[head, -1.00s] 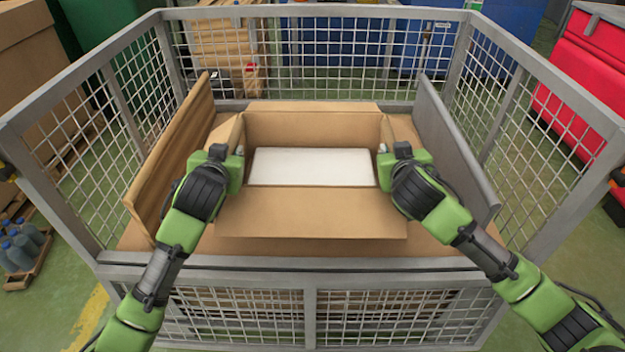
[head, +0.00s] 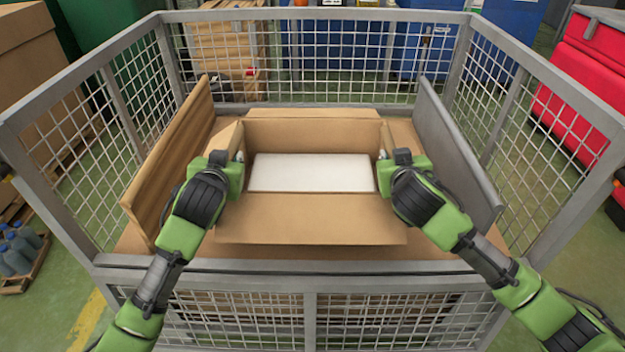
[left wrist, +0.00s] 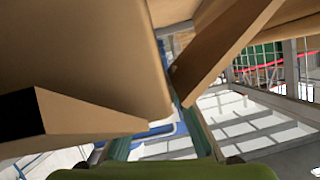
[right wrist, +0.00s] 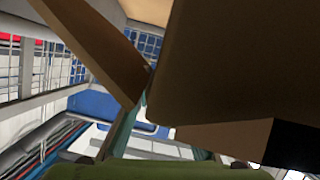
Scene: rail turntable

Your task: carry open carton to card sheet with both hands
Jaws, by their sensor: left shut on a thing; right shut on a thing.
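The open brown carton (head: 310,218) is in the middle of the head view, its flaps spread and a flat white item (head: 312,172) inside. My left gripper (head: 239,156) is shut on the carton's left side. My right gripper (head: 382,154) is shut on its right side. The carton's cardboard also fills much of the left wrist view (left wrist: 85,50) and the right wrist view (right wrist: 235,60). A brown card surface (head: 145,240) shows around and below the carton inside a mesh cage. I cannot tell whether the carton touches it.
The grey mesh cage (head: 310,266) surrounds the carton on all sides. A brown board (head: 178,160) leans inside at the left and a grey board (head: 455,150) at the right, close to my grippers. Blue bottles (head: 20,250) stand outside at left, a red container (head: 580,90) at right.

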